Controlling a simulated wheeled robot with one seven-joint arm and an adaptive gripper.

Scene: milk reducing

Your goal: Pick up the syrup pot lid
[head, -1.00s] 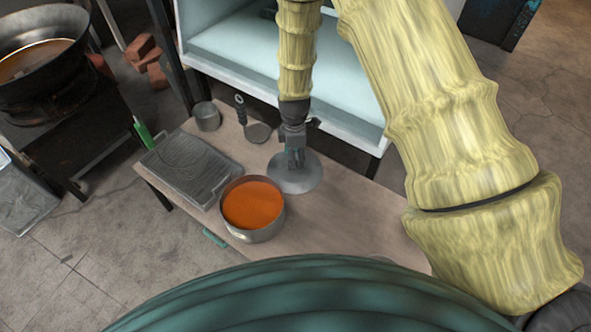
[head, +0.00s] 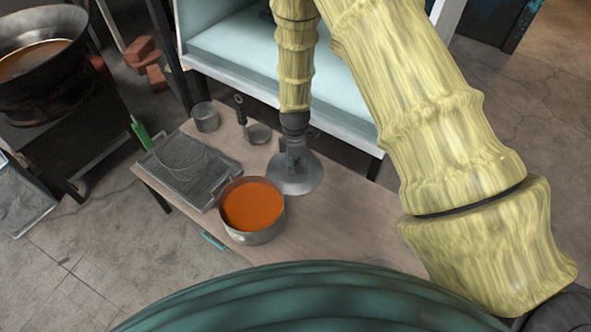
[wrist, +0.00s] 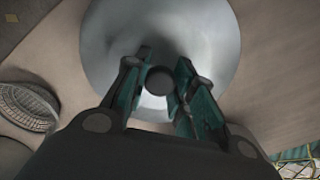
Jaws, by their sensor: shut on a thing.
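The syrup pot lid (head: 309,181) is a round grey metal disc with a dark round knob (wrist: 160,80). In the head view it is just right of the pot of orange syrup (head: 252,206). My gripper (head: 293,166) is over the lid's middle. In the wrist view my gripper (wrist: 163,88) has its two fingers on either side of the knob, shut on it. The lid (wrist: 205,35) fills the upper middle of that view. I cannot tell whether the lid is clear of the table.
A wooden table (head: 345,215) carries a grey tray-like box (head: 187,168), a small metal cup (head: 205,117) and a dark-handled ladle (head: 257,133). A white cabinet (head: 225,65) stands behind. A wok (head: 35,60) is at the far left. The table's right part is bare.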

